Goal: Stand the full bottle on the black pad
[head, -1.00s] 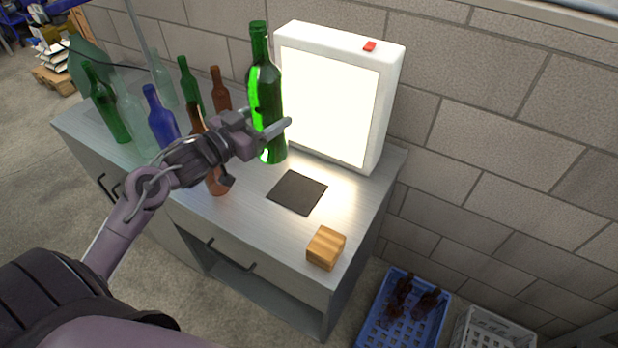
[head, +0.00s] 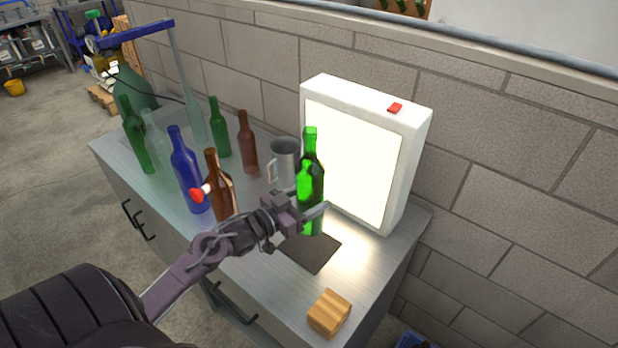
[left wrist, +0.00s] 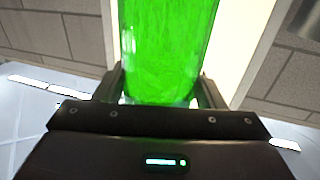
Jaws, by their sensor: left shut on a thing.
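My left gripper (head: 314,212) is shut around the lower part of a green bottle (head: 313,180), which is upright. The bottle's base is at the back part of the black pad (head: 316,254) in the head view; I cannot tell whether it touches. The pad is a flat dark square on the bench in front of the lit white panel. In the left wrist view the bottle (left wrist: 165,45) glows bright green between the two fingers; its neck and base are out of frame. My right gripper is not in view.
The lit panel (head: 350,160) stands close behind the bottle. A grey mug (head: 285,160), a brown bottle (head: 217,190), a blue bottle (head: 186,172) and several others stand left on the bench. A wooden block (head: 329,313) lies near the front right edge.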

